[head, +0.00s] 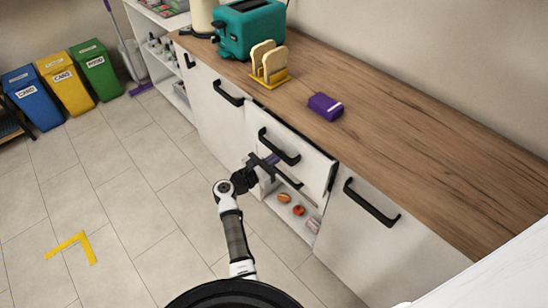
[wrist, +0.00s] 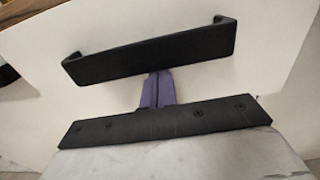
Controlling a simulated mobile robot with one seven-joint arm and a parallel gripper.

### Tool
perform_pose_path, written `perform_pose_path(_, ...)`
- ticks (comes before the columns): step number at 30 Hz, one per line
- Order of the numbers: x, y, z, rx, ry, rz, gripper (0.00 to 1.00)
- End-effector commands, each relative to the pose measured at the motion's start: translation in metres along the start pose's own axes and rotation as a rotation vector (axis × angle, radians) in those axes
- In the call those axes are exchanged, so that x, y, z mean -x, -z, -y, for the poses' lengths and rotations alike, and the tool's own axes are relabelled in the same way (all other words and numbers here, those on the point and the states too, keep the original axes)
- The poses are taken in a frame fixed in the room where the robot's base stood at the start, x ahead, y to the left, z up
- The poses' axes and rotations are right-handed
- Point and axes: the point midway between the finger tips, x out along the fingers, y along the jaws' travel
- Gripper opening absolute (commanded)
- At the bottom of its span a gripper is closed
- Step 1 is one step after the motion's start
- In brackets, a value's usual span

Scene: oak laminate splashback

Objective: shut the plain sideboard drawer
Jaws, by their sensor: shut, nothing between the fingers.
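The plain white drawer (head: 312,168) is in the sideboard, right of centre in the head view. Its front stands a little proud of the neighbouring fronts, with a dark gap at its right edge. It has a black bar handle (head: 280,147); the handle also spans the upper wrist view (wrist: 155,54). My gripper (head: 271,160) is at the drawer front, just below the handle. In the wrist view its purple fingers (wrist: 158,88) are together and empty, pointing at the white front. I cannot tell whether they touch it. The lower drawer front is partly hidden by my gripper.
Below the drawer an open shelf (head: 283,211) holds a few small items. On the wooden worktop (head: 400,135) stand a teal toaster (head: 250,28), a toast rack (head: 268,68) and a purple box (head: 325,106). Coloured bins (head: 72,88) stand far left. The tiled floor left of my arm is clear.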

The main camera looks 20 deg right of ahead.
Motion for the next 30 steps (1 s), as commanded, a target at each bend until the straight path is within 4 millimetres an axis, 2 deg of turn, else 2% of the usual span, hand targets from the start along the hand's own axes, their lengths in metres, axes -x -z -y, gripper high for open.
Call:
perform_pose_path(7,-0.005,0.002,0.0,-0.001,0.002,0.0,0.0)
perform_pose_path(16,-0.048,0.001,0.0,-0.002,0.001,0.001,0.0)
perform_pose_path(30,-0.052,-0.003,0.001,-0.005,0.002,0.002,0.0)
